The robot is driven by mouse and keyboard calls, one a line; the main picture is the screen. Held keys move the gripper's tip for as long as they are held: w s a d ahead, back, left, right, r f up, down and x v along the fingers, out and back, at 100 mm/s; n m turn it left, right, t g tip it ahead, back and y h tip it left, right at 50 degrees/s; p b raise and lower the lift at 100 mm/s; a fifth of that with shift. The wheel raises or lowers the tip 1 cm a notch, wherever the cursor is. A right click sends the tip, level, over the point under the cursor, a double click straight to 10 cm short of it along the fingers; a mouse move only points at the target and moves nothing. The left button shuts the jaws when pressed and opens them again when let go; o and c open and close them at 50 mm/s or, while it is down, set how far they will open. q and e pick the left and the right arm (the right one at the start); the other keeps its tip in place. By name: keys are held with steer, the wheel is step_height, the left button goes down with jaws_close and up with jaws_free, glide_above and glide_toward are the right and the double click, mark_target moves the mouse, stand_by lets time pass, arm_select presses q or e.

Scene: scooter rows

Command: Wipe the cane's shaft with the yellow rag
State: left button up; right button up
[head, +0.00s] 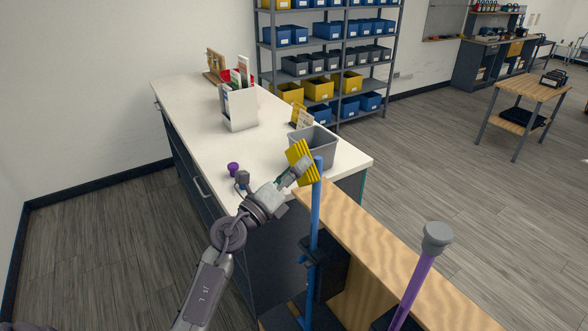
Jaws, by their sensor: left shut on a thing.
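My left gripper (297,168) is shut on the yellow rag (302,160), a ribbed, upright pad. The rag is beside the top of an upright blue shaft (315,212); they overlap in the picture, and I cannot tell whether they touch. The blue shaft stands at the near side of the wooden ledge, with a dark bracket around its middle. A purple shaft (413,283) with a grey knob on top leans at the lower right, apart from the rag. I cannot tell for certain which of the two is the cane. My right gripper is out of view.
A white counter (196,118) behind holds a grey bin (313,148), a white brochure box (239,108), a small card stand (302,114) and a purple knob-shaped item (233,169). The wooden ledge (385,250) runs to the lower right. Open floor lies to the right.

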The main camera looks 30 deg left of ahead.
mark_target(308, 179)
arm_select(q)
steer(key=shift+w+d, duration=0.35)
steer(key=shift+w, duration=0.15)
steer(key=shift+s+d, duration=0.1)
steer(key=shift+s+d+r+p, duration=0.1)
steer(key=shift+s+d+p, duration=0.2)
steer(key=shift+d+p, duration=0.2)
steer(key=shift+s+d+p, duration=0.6)
steer(key=shift+s+d, duration=0.15)
steer(key=shift+d, duration=0.4)
steer(key=shift+w+a, duration=0.35)
steer(key=shift+a, duration=0.1)
steer(key=shift+w+a+b, duration=0.2)
steer(key=shift+w+a, duration=0.25)
steer(key=shift+a, duration=0.25)
steer(key=shift+w+a+b, duration=0.2)
steer(key=shift+w+a, duration=0.2)
steer(key=shift+a, duration=0.25)
